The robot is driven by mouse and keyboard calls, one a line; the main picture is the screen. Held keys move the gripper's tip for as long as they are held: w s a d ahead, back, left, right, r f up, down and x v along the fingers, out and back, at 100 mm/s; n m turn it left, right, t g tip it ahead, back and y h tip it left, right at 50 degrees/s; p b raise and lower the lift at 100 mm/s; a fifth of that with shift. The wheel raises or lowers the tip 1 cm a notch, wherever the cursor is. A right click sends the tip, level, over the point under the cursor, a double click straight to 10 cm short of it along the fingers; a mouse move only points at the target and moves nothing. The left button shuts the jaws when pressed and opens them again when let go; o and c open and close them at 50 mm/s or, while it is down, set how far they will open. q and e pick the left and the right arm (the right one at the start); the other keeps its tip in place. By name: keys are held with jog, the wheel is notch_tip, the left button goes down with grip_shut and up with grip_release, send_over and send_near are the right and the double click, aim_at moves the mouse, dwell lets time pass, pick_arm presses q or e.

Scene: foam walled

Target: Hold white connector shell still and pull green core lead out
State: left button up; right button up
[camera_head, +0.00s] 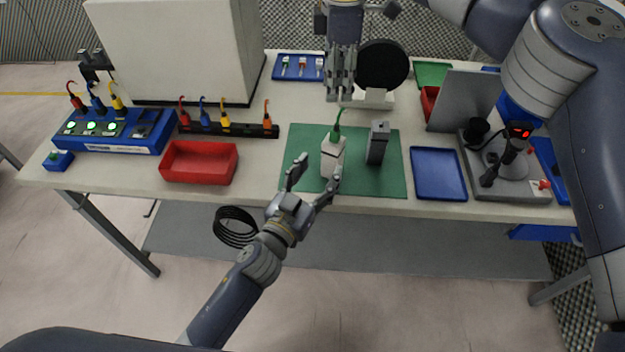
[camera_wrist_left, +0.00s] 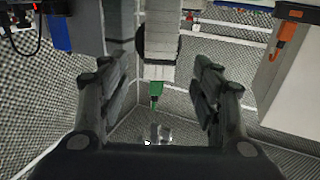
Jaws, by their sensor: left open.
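The white connector shell (camera_head: 332,160) stands upright on the green mat (camera_head: 388,185). The green core lead (camera_head: 336,131) comes out of its top and curves upward. My left gripper (camera_head: 316,174) is open and empty at the near side of the shell, its fingers spread toward it. My right gripper (camera_head: 340,97) points down just above the lead's upper end. Its fingers look close together, but I cannot tell whether they touch the lead.
A dark grey block (camera_head: 377,143) stands just right of the shell. A red bin (camera_head: 199,162) is to the left and a blue tray (camera_head: 438,174) to the right. A black disc on a stand (camera_head: 382,66) is behind. The mat's near right part is clear.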

pick_arm(q)
jog(key=x, duration=0.8)
jog(key=shift+w+d, duration=0.1)
jog(key=shift+w, duration=0.15)
pick_arm(e)
jog(key=shift+w, duration=0.1)
pick_arm(q)
jog(key=c, duration=1.2)
pick_arm(e)
jog(key=o, duration=0.3)
pick_arm(q)
jog(key=shift+f, duration=0.1)
pick_arm(e)
send_over(337, 129)
jog(key=shift+n, duration=0.3)
jog(key=f, duration=0.6)
jog(key=shift+w+d+f, duration=0.15)
jog(key=shift+d+f, duration=0.1)
jog(key=shift+f, duration=0.15)
jog(key=shift+a+f, duration=0.15)
jog(key=shift+f, duration=1.2)
jog(key=shift+a+f, duration=0.15)
jog(key=shift+f, duration=1.15)
